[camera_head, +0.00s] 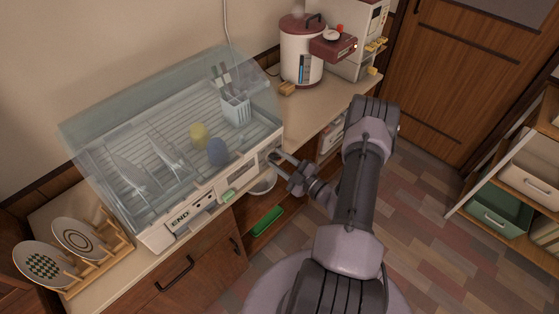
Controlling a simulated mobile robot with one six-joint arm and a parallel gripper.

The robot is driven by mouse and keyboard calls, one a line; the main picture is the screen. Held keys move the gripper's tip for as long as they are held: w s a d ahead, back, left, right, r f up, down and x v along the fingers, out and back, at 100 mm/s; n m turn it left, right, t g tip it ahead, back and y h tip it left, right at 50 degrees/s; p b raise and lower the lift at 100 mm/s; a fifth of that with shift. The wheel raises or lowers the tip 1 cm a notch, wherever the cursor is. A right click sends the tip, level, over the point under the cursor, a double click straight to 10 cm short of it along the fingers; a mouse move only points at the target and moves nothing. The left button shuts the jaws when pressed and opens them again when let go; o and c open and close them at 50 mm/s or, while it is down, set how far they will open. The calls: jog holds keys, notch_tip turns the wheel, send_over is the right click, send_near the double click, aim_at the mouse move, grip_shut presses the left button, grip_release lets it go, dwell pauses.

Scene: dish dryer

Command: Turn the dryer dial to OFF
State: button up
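The dish dryer (205,188) stands on the counter, a white body under a clear cover. Its front panel carries an "END" label, small dark marks and a green part. My gripper (277,158) is at the right end of this front panel, reaching in from the right. Its fingertips are at or very close to the panel; I cannot tell whether they touch it. The dial cannot be made out; the gripper covers that part of the panel. The fingers are too small and dark to tell whether they are open or shut.
A red-and-white cooker (301,52) stands behind right. A brown cabinet (190,272) is below; floor is open at right.

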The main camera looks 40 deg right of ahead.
grip_shut()
